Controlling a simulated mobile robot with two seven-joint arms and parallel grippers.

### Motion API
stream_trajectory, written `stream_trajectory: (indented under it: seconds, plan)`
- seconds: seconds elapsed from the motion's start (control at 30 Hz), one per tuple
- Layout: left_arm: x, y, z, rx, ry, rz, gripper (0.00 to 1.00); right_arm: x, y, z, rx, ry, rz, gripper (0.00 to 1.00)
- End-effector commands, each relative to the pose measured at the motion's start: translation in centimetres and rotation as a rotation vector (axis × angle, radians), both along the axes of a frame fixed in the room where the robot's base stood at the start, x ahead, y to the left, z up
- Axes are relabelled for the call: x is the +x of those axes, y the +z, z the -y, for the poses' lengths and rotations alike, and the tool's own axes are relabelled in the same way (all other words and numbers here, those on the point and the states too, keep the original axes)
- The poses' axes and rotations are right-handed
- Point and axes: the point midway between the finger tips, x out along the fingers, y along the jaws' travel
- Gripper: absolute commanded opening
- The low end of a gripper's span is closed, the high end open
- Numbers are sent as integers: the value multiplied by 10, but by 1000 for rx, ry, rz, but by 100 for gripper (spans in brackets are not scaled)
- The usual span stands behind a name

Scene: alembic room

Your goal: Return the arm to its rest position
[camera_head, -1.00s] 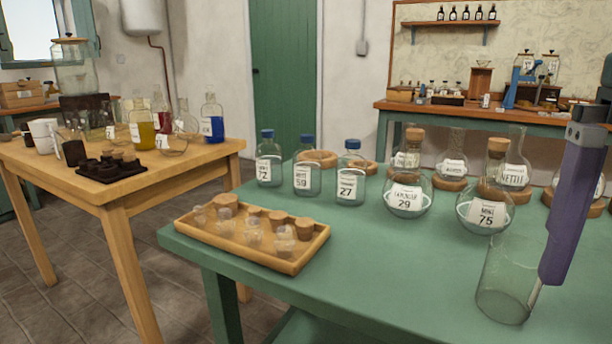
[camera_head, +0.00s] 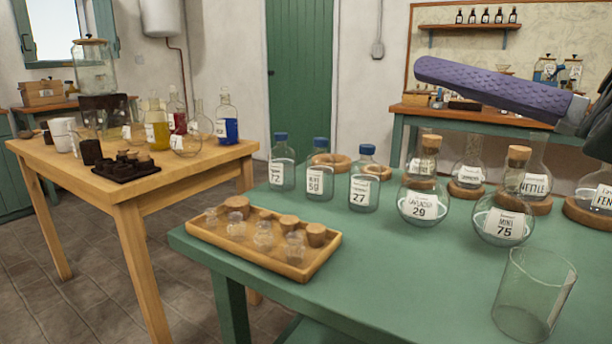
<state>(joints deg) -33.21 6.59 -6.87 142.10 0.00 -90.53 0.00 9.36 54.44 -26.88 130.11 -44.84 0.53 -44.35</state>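My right gripper (camera_head: 435,73) comes in from the right edge, raised above the green table (camera_head: 420,285). Its purple textured finger lies nearly level and points left. Only one finger shows clearly, so I cannot tell whether it is open or shut. No object shows at its tip. An empty clear glass beaker (camera_head: 533,297) stands upright on the table at the lower right, well below the gripper and apart from it. My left gripper is not in view.
Corked round flasks, one labelled 29 (camera_head: 424,205) and one labelled 75 (camera_head: 504,223), stand below the gripper. Blue-capped bottles (camera_head: 320,182) stand farther left. A wooden table (camera_head: 110,190) with glassware stands at left.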

Motion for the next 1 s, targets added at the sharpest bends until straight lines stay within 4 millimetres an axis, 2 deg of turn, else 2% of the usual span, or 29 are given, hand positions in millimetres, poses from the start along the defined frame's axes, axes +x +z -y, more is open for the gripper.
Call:
stream_trajectory:
  seconds: [0.1, 0.17, 0.2, 0.3, 0.4, 0.5, 0.6, 0.73, 0.77, 1.0]
  plan:
    - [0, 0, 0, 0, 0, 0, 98, 28, -36, 65, 331, -305, -367, 100]
    - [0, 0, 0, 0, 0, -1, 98, 32, -66, 102, 486, -474, -542, 100]
    - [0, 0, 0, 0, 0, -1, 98, 28, -89, 125, 581, -593, -651, 100]
    - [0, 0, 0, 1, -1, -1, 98, 5, -143, 174, 766, -869, -867, 100]
    - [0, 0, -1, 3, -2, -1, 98, -28, -183, 206, 883, -1098, -1008, 100]
    - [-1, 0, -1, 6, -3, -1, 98, -63, -211, 228, 958, -1294, -1100, 100]
    - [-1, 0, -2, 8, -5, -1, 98, -98, -232, 245, 1005, -1470, -1162, 100]
    - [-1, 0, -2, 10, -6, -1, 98, -145, -250, 261, 1038, -1689, -1218, 100]
    - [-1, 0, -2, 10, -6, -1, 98, -152, -253, 260, 1061, -1715, -1233, 100]
    - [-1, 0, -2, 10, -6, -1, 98, -165, -279, 212, 1313, -1698, -1393, 100]
